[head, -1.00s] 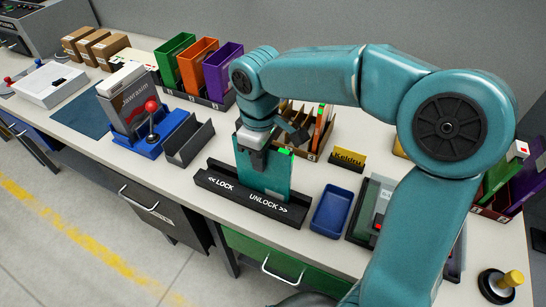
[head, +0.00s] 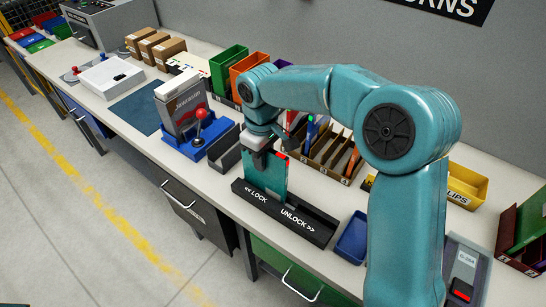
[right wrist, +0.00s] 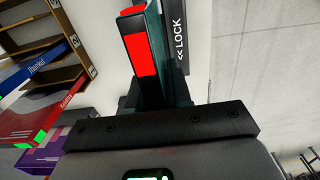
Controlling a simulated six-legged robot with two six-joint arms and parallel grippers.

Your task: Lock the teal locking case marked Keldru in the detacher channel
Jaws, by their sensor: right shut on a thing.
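The teal locking case (head: 273,178) stands upright in the black detacher channel (head: 318,234), toward the end lettered LOCK. A red strip (head: 281,156) shows on its top edge. My right gripper (head: 260,157) is shut on the case's upper part from above. In the right wrist view the red strip (right wrist: 141,56) shows large, beside the channel's LOCK lettering (right wrist: 178,45). The case's name marking cannot be read here. My left gripper is not in view.
A blue tray (head: 352,238) sits right of the channel. A dark holder (head: 226,152) and a blue stand with a red-knobbed lever (head: 202,132) are to its left. A divided brown rack (head: 328,152) stands behind. My right arm hides part of the bench.

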